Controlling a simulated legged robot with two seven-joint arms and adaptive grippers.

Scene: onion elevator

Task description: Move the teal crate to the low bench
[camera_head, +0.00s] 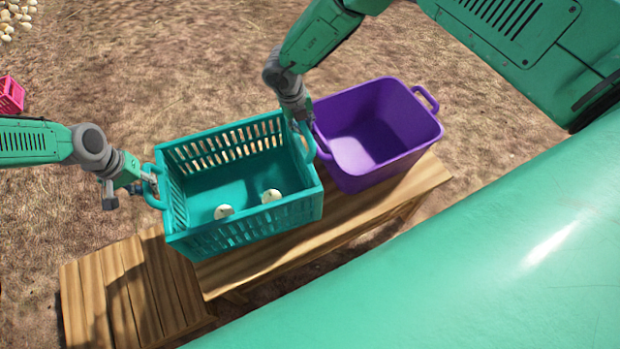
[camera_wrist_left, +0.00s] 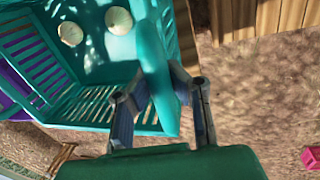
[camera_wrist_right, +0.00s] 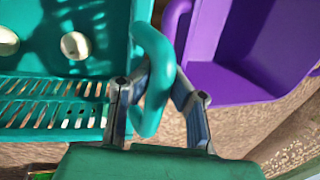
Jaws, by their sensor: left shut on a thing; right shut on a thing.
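The teal crate (camera_head: 246,234) is over the left part of the high wooden bench (camera_head: 320,238); I cannot tell whether it touches the top. Two pale onions (camera_head: 271,196) lie inside it. My left gripper (camera_head: 148,182) is shut on the crate's left handle (camera_wrist_left: 158,75), which stands between its fingers in the left wrist view. My right gripper (camera_head: 302,127) is shut on the right handle (camera_wrist_right: 152,50), between its fingers in the right wrist view. The low bench (camera_head: 105,295) is at the lower left, its visible slatted top bare.
A purple tub (camera_head: 385,155) stands on the high bench, close to the crate's right side. A pink crate (camera_head: 9,96) is on the ground at the far left, with pale onions (camera_head: 12,18) in the top left corner. Dry open ground surrounds the benches.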

